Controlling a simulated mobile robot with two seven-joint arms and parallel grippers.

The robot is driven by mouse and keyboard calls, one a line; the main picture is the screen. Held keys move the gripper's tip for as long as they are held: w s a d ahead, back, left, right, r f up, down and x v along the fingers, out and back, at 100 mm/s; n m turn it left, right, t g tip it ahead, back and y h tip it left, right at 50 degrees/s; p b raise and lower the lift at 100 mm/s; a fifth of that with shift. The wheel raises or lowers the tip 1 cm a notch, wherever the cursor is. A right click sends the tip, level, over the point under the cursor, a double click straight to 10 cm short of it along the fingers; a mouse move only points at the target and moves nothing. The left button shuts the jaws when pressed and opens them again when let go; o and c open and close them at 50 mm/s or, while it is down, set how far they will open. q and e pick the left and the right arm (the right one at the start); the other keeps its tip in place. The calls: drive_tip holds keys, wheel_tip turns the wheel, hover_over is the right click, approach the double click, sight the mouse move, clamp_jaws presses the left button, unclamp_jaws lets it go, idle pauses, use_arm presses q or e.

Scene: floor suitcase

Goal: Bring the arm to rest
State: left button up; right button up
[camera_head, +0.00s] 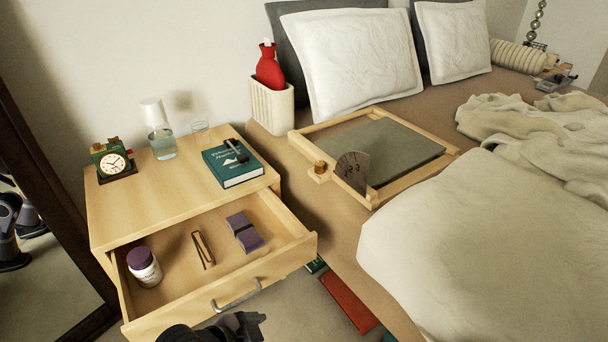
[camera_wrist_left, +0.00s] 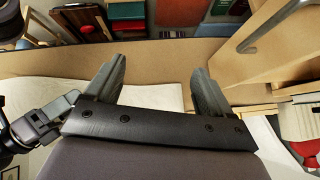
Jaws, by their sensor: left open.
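My left gripper (camera_wrist_left: 158,90) shows in the left wrist view with its two fingers wide apart and nothing between them. In the head view, a dark gripper part (camera_head: 215,331), likely the left one, shows at the bottom edge, just below the drawer handle; its fingertips are not clear there. The drawer (camera_head: 301,246) of the wooden nightstand stands pulled out. Its metal handle (camera_head: 236,296) is free in the head view. The handle also shows at the upper right of the left wrist view (camera_wrist_left: 268,38). My right gripper is not clearly seen.
The drawer holds a purple-lidded jar (camera_head: 144,267), a brown looped item (camera_head: 203,248) and a purple block (camera_head: 245,232). A clock (camera_head: 112,163), glass carafe (camera_head: 159,136) and green book (camera_head: 233,165) stand on top. Books (camera_head: 349,303) lie low beside the bed. A mirror (camera_head: 50,180) stands left.

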use_arm(q)
drive_tip(key=s+a+f+n+t+y, duration=0.1)
drive_tip(key=s+a+n+t+y, duration=0.2)
drive_tip(key=s+a+n+t, duration=0.55)
drive_tip(key=a+r+n+g+p, duration=0.2)
drive_tip(key=a+r+g+p, duration=0.1)
drive_tip(key=r+p, duration=1.2)
drive_tip(key=a+p, duration=0.1)
drive_tip(key=p, duration=0.3)
drive_tip(key=shift+w+a+r+y, duration=0.15)
drive_tip(key=shift+w+r+y, duration=0.05)
drive_tip(key=shift+y, duration=0.2)
use_arm(e)
wheel_tip(320, 180, up, 15)
drive_tip(key=s+d, duration=0.1)
drive_tip(key=d, duration=0.1)
drive_tip(key=shift+s+r+h, duration=0.15)
drive_tip(key=shift+s+h, duration=0.15)
use_arm(q)
drive_tip(key=shift+f+g, duration=0.1)
drive_tip(key=shift+g, duration=0.15)
